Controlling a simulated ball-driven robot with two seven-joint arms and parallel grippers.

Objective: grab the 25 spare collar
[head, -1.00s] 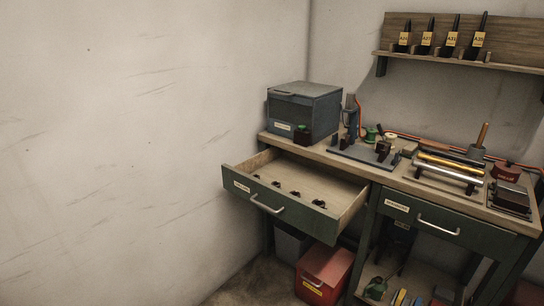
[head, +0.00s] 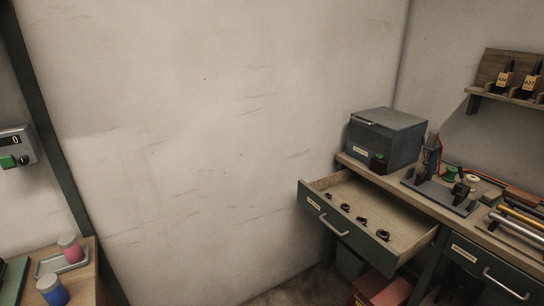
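In the head view an open green drawer (head: 400,250) sticks out from the workbench at the right. Several small dark ring-shaped collars lie in a row along its front: one at the left (head: 328,196), two in the middle (head: 345,207) and (head: 361,220), and one at the right (head: 383,235). Any size marks on them are too small to read, so I cannot tell which is the 25. Neither of my grippers shows in the view.
A grey-blue box (head: 386,137) stands on the bench behind the drawer, beside a fixture (head: 440,193). A red bin (head: 380,288) sits below. At the left, a table holds a pink-labelled jar (head: 70,249) and a blue jar (head: 52,290). Bare wall fills the middle.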

